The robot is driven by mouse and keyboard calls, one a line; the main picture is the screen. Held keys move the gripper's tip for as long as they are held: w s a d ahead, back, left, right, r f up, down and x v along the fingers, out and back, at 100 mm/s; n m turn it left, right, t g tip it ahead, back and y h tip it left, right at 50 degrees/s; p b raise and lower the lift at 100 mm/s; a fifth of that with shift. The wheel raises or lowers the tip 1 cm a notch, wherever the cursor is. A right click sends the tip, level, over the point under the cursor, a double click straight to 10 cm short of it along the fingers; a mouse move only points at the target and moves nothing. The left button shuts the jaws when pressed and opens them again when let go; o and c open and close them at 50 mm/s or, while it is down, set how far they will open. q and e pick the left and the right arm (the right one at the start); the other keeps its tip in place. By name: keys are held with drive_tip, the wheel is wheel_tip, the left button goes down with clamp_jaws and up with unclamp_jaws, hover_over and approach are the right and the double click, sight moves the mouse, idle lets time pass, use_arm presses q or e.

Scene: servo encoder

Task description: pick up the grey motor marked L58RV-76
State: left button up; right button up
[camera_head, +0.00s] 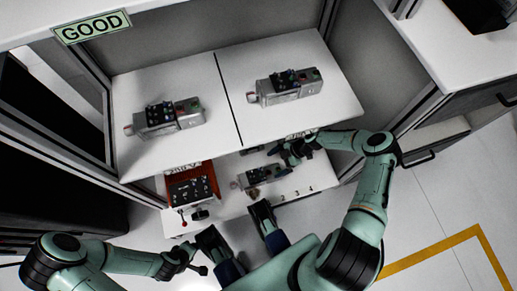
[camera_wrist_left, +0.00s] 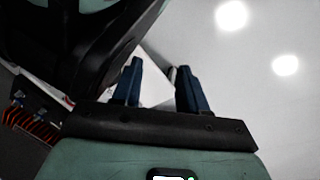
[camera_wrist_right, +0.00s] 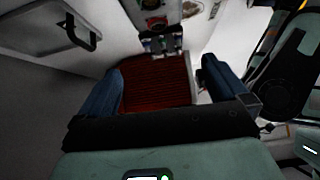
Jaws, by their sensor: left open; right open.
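Three grey motors are in the head view: one at the left (camera_head: 168,118) and one at the right (camera_head: 285,87) of the upper shelf, and one on the lower shelf (camera_head: 262,177). I cannot read L58RV-76 on any of them. My right gripper (camera_head: 290,153) is at the lower shelf, just above and right of the lower motor in the picture. Its blue fingers (camera_wrist_right: 160,88) are apart in the right wrist view, with a dark red ridged surface showing between them. My left gripper (camera_head: 196,262) is low in front of the shelves; its fingers (camera_wrist_left: 160,88) are apart and empty.
The upper shelf (camera_head: 222,140) overhangs the lower one, close to my right gripper. A GOOD sign (camera_head: 93,27) is at the upper left. A drawer cabinet (camera_head: 460,120) stands at the right.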

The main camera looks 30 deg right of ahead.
sight(260, 174)
drive_tip(key=shift+a+f, duration=0.1)
drive_tip(key=shift+f, duration=0.2)
drive_tip(key=b+x, duration=0.2)
drive_tip(key=x, duration=0.5)
drive_tip(key=shift+s+a+f, duration=0.1)
drive_tip(key=shift+a+f, duration=0.05)
drive_tip(key=shift+a, duration=0.1)
drive_tip(key=b+x, duration=0.1)
drive_tip(key=x, duration=0.3)
drive_tip(key=shift+a+f+b, duration=0.25)
drive_tip(key=shift+f+b, duration=0.05)
drive_tip(key=shift+f, duration=0.05)
clamp_jaws()
use_arm(q)
drive_tip(key=s+f+g, duration=0.2)
drive_tip(key=s+f, duration=0.2)
drive_tip(key=s, duration=0.3)
drive_tip(key=shift+a, duration=0.4)
use_arm(e)
drive_tip(key=shift+r, duration=0.1)
